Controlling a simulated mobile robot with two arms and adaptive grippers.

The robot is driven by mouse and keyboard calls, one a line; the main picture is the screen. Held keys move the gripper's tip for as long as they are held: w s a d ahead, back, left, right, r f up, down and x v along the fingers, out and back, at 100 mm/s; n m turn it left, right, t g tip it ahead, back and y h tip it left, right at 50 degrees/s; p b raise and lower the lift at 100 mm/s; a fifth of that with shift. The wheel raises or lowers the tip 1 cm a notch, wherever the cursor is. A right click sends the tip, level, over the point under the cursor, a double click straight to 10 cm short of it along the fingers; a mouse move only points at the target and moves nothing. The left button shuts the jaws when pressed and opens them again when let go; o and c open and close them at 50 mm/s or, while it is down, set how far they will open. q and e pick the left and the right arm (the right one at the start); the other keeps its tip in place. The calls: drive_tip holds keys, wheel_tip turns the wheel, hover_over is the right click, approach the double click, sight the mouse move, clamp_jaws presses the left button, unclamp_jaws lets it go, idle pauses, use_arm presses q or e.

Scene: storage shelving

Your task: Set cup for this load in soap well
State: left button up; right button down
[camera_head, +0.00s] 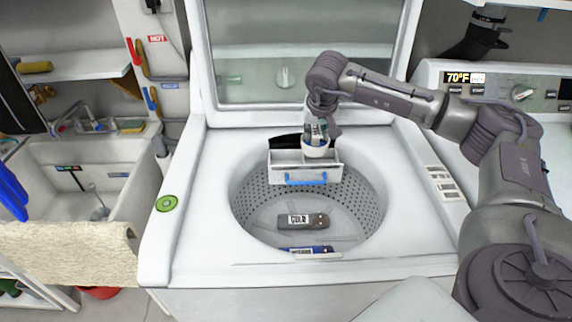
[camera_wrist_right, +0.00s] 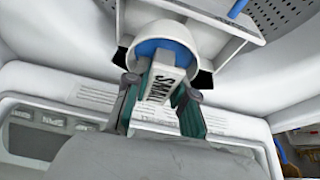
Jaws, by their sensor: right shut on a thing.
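My right gripper (camera_head: 316,133) is shut on a small white cup (camera_head: 317,150). In the right wrist view the gripper (camera_wrist_right: 160,100) grips the cup's label-bearing handle (camera_wrist_right: 162,80), whose lettering looks like "SMALL". The cup (camera_wrist_right: 172,35) is white with a blue part. The soap well (camera_head: 305,162) is an open white box with a blue handle on its front, over the washer drum. The cup is at the well's back edge, overlapping it in the head view. I cannot tell whether it touches the well. My left gripper is not in view.
The drum (camera_head: 255,205) holds a grey piece labelled "COLD" (camera_head: 303,221) and a blue piece (camera_head: 305,249). The washer's raised lid (camera_head: 300,75) stands behind. A sink (camera_head: 110,160) with a draped towel (camera_head: 75,250) is at left. The washer's top rim (camera_head: 180,230) is mostly clear.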

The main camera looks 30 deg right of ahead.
drive_tip(key=w+a+f+b, duration=0.1)
drive_tip(key=w+a+f, duration=0.1)
drive_tip(key=w+a+f+b, duration=0.1)
drive_tip(key=w+a+f, duration=0.1)
drive_tip(key=w+a, duration=0.1)
drive_tip(key=shift+f+b, duration=0.25)
drive_tip(key=shift+b, duration=0.1)
drive_tip(key=shift+w+a+f, duration=0.1)
drive_tip(key=shift+w+a, duration=0.1)
drive_tip(key=shift+a+f, duration=0.1)
drive_tip(key=shift+f, duration=0.05)
wheel_tip(320, 180, down, 4)
drive_tip(key=b, duration=0.3)
drive_tip(key=c, duration=1)
unclamp_jaws()
drive_tip(key=shift+o, duration=0.2)
